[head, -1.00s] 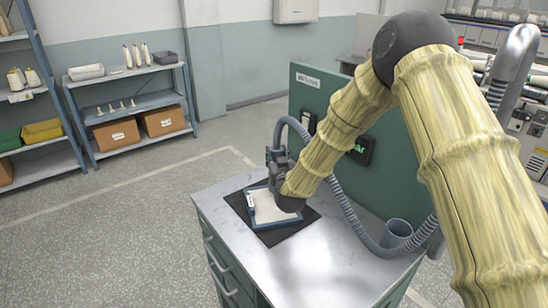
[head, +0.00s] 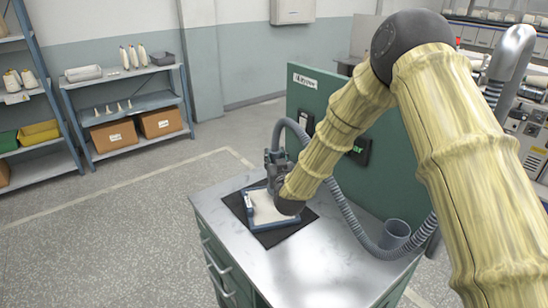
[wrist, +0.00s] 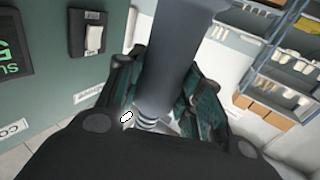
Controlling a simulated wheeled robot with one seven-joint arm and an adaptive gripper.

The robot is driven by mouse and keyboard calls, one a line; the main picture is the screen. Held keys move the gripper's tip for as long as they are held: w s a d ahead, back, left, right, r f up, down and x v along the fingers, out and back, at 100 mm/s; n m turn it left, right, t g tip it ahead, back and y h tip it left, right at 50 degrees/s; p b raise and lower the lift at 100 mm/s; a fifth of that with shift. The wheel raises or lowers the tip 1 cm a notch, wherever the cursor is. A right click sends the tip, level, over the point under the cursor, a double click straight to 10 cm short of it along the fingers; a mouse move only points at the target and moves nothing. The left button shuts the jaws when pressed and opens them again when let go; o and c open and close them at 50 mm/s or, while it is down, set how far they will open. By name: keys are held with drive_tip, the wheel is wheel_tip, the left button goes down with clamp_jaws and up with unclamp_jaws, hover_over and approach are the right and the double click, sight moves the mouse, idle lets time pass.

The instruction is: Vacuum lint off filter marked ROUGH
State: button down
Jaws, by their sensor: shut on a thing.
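The filter is a pale pad in a blue frame (head: 284,222), lying on a black mat (head: 238,208) on the steel bench top. It has a small white label on its left edge, too small to read. My gripper (head: 277,165) is over the back part of the filter, shut on the grey vacuum nozzle (wrist: 165,65). The ribbed grey hose (head: 345,208) runs from the nozzle across the bench. My wrist hides part of the filter, and I cannot tell whether the nozzle touches the pad or how much lint lies there.
A green panel (head: 335,115) with a white label and dark switch boxes stands behind the bench (head: 330,262). A grey cup (head: 396,232) stands at the bench's right, by the hose. The front of the bench top is clear. Shelves (head: 125,72) stand far left.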

drive_tip(key=shift+s+d, duration=0.45)
drive_tip(key=shift+s, duration=0.4)
drive_tip(key=shift+s+d, duration=0.45)
drive_tip(key=shift+s, duration=0.4)
drive_tip(key=shift+r, duration=0.15)
drive_tip(key=shift+r+p, duration=1)
drive_tip(key=shift+r, duration=1.9)
drive_tip(key=shift+a+r, duration=0.1)
